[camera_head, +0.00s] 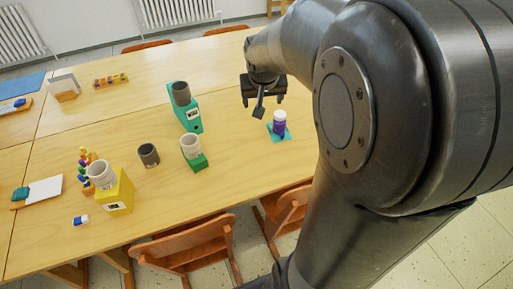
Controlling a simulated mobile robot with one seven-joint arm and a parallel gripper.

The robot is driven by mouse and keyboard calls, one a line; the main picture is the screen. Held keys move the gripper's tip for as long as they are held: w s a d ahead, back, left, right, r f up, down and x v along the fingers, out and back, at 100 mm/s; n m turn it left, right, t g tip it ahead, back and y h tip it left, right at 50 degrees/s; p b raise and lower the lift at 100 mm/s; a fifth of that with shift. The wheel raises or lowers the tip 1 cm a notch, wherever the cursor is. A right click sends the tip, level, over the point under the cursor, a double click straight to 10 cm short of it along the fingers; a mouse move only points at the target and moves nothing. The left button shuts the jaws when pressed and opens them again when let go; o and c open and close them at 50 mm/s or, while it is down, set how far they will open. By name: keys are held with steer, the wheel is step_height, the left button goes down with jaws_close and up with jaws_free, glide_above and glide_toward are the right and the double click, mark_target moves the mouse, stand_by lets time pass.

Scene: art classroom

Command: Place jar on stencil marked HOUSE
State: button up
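A small purple jar with a white lid (279,119) stands upright at the right part of the table. It appears to stand on a flat teal square (286,135), perhaps a stencil; I cannot read any marking on it. My gripper (269,105) hangs above the table, up and to the left of the jar in the picture. Its two fingers are apart, with nothing seen between them. No word HOUSE is legible anywhere in view.
A dark grey cup (148,155) stands on the wooden table (232,172). Chairs (195,246) line the near edge. The table around the jar is mostly clear.

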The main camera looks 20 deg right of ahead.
steer(key=s+a+r+n, duration=0.1)
steer(key=s+a, duration=0.2)
steer(key=s, duration=0.3)
steer(key=s+a+r+n+y, duration=0.1)
steer(key=s+a+r, duration=0.1)
steer(key=s+a, duration=0.2)
steer(key=s+a+r+n+t+y, duration=0.1)
steer(key=s+a+r, duration=0.1)
steer(key=s, duration=0.8)
steer(key=shift+s+a, duration=0.2)
steer(key=shift+a, duration=0.45)
